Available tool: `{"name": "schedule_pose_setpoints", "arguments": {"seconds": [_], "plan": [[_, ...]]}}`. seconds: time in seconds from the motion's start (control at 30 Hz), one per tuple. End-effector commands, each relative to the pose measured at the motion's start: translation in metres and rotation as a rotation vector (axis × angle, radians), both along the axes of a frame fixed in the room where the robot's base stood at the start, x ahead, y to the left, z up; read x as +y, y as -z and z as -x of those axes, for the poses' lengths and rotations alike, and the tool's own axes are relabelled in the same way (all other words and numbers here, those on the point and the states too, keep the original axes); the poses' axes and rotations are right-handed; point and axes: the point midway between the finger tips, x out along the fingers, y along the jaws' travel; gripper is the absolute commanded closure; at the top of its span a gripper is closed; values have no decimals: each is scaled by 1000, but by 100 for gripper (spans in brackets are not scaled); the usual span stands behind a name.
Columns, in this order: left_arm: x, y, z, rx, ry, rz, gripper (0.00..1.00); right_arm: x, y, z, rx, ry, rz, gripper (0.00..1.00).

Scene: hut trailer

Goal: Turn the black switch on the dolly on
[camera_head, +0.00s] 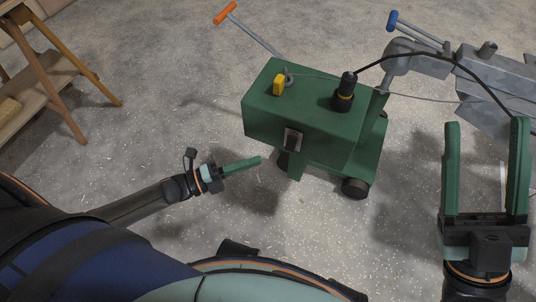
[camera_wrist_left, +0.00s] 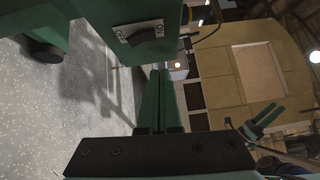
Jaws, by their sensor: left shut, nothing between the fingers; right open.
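The green dolly (camera_head: 318,118) stands on the floor in the middle of the head view. Its black switch (camera_head: 293,139) sits on a pale plate on the dolly's near side face. In the left wrist view the switch (camera_wrist_left: 140,35) shows near the top, with lettering at both ends of its plate; I cannot tell which way it is set. My left gripper (camera_head: 257,160) is shut and empty, left of and below the switch, apart from it. Its closed fingers (camera_wrist_left: 159,75) point up in the wrist view. My right gripper (camera_head: 482,122) is open and empty at the right.
A black cylinder (camera_head: 344,94) and a yellow block (camera_head: 279,85) are on the dolly's top. A grey trailer frame (camera_head: 482,80) with a black cable lies to the right. A wooden rack (camera_head: 40,85) stands at upper left. The speckled floor between is clear.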

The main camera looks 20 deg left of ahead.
Motion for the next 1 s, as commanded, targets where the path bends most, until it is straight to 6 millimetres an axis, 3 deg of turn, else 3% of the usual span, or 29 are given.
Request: {"name": "schedule_pose_setpoints", "arguments": {"seconds": [0.13,0.33,0.9,1.0], "plan": [[19,0,18,3,-1,-1,100,-2,1,-7,34,12,0,38],[30,0,29,0,0,0,100,-5,18,-21,110,34,-4,38],[31,0,29,-1,0,1,100,-5,19,-20,114,33,-1,38],[23,-7,29,7,1,32,100,-4,18,-20,110,32,1,38]]}}
